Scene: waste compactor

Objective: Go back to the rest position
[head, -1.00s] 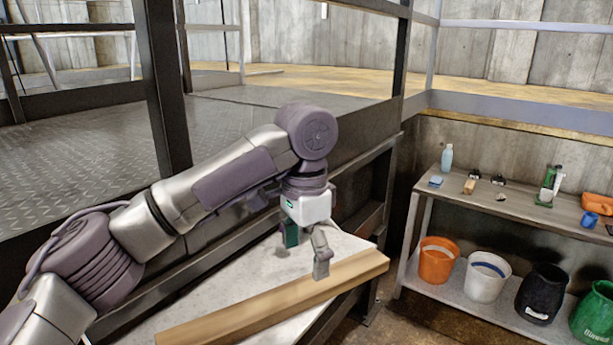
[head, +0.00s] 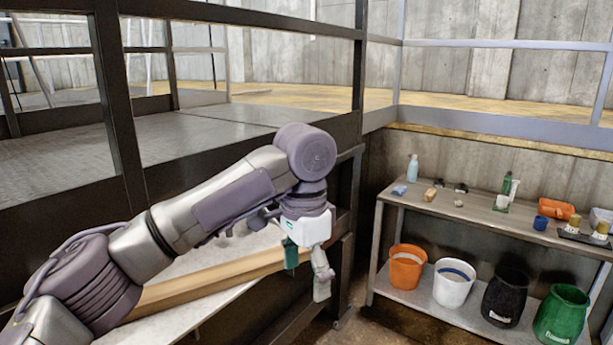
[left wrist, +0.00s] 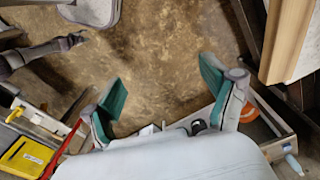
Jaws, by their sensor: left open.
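My left gripper (head: 308,272) hangs from my left arm in the middle of the head view. Its fingers are apart and nothing is between them. In the left wrist view the two green-padded fingers (left wrist: 170,92) are spread wide over brown floor. A long wooden beam (head: 210,280) lies on a pale slab to the left of the gripper, partly behind my arm. The beam also shows at the top right of the left wrist view (left wrist: 284,38), apart from the fingers. My right gripper is not in the head view.
A shelf unit (head: 480,208) stands at the right with small items on top. An orange bucket (head: 407,270), a white bucket (head: 453,285), a black bucket (head: 504,300) and a green bucket (head: 560,318) stand below. Dark metal railings (head: 118,110) edge the platform. A yellow case (left wrist: 25,157) shows lower left.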

